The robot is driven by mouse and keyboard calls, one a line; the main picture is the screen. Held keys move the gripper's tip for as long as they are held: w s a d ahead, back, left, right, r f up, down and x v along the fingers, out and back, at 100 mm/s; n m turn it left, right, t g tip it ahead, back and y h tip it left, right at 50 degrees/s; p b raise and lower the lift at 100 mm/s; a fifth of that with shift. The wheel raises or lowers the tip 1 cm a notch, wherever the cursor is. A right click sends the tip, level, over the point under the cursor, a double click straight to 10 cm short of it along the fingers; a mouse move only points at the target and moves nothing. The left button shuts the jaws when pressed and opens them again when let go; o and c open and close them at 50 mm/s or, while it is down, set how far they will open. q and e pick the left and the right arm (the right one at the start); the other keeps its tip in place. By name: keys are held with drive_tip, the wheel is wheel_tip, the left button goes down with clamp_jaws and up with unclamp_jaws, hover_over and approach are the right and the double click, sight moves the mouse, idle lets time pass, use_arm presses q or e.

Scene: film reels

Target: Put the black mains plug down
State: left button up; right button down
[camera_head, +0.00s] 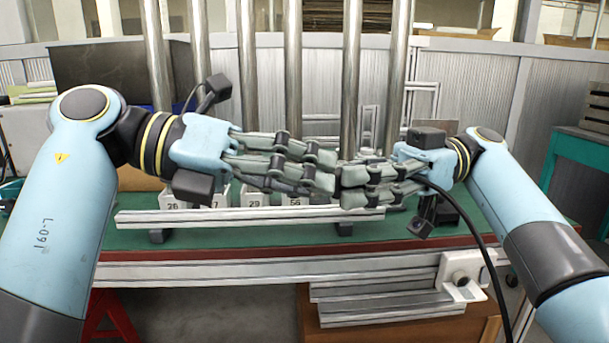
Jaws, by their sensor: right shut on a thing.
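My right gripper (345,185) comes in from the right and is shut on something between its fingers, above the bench. A black cable (483,245) runs from beside its fingers down past the bench's front edge. The black mains plug itself is not clearly visible; the fingers seem to hide it. My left gripper (332,170) reaches in from the left, and its fingertips overlap the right gripper's in this view. I cannot tell whether they touch, or whether the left gripper is open or shut.
Below the grippers, a long metal bar (250,215) lies along the green bench top (112,240). White numbered blocks (254,197) stand behind it. A white socket-like box (465,272) sits at the bench's front right. Tall metal posts (292,70) rise behind.

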use_arm(q)
drive_tip(key=shift+r, duration=0.1)
clamp_jaws()
use_arm(e)
drive_tip(key=c, duration=1)
unclamp_jaws()
drive_tip(key=shift+o, duration=0.2)
